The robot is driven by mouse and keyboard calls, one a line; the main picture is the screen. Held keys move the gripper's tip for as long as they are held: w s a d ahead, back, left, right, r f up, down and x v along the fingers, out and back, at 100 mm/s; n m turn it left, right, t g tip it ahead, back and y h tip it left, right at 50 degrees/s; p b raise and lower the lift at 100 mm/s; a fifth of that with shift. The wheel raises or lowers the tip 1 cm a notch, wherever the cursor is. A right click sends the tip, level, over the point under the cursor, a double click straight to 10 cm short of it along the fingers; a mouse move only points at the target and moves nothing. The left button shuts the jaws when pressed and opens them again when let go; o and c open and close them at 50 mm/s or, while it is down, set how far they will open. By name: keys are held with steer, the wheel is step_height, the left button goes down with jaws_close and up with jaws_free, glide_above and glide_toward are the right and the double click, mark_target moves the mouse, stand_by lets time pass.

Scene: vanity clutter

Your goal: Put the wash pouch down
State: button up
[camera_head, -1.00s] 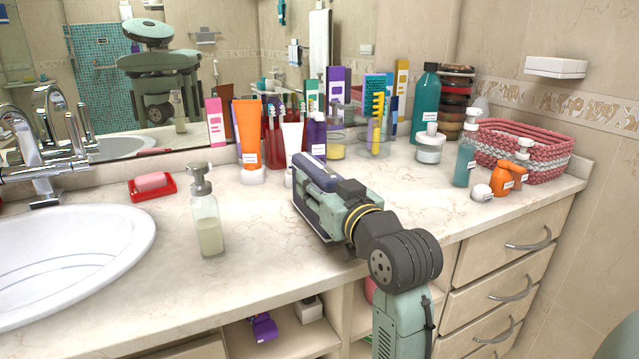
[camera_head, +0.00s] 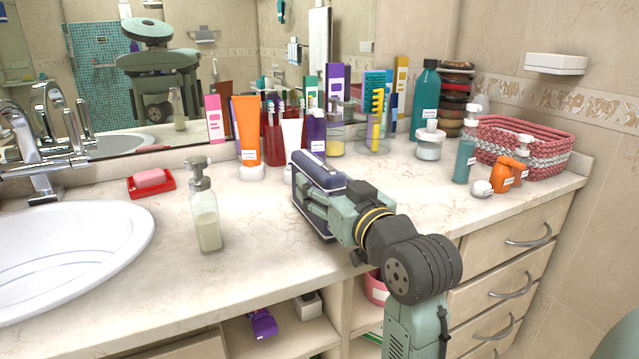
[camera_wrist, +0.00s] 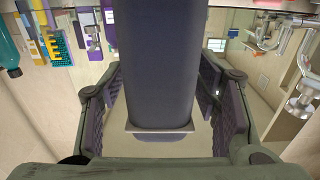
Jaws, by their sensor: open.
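The wash pouch (camera_head: 318,170) is a dark navy, boxy shape at the middle of the counter, in front of the toiletries. It looks upright at counter level, and my arm hides part of it. In the wrist view the pouch (camera_wrist: 157,70) fills the space between my fingers. My gripper (camera_head: 322,205) is open around the pouch. In the wrist view my gripper (camera_wrist: 160,105) has one finger on each side of it, with a narrow gap showing on the right; contact on the left is hard to tell.
A soap dispenser (camera_head: 206,215) stands left of the pouch, near the sink (camera_head: 70,250). An orange tube (camera_head: 246,130), a purple bottle (camera_head: 316,132) and a cup with a comb (camera_head: 374,132) stand behind. A woven basket (camera_head: 540,150) is at right.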

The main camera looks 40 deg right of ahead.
steer(key=b+v, duration=0.1)
steer(key=v, duration=0.8)
stand_by(2.0)
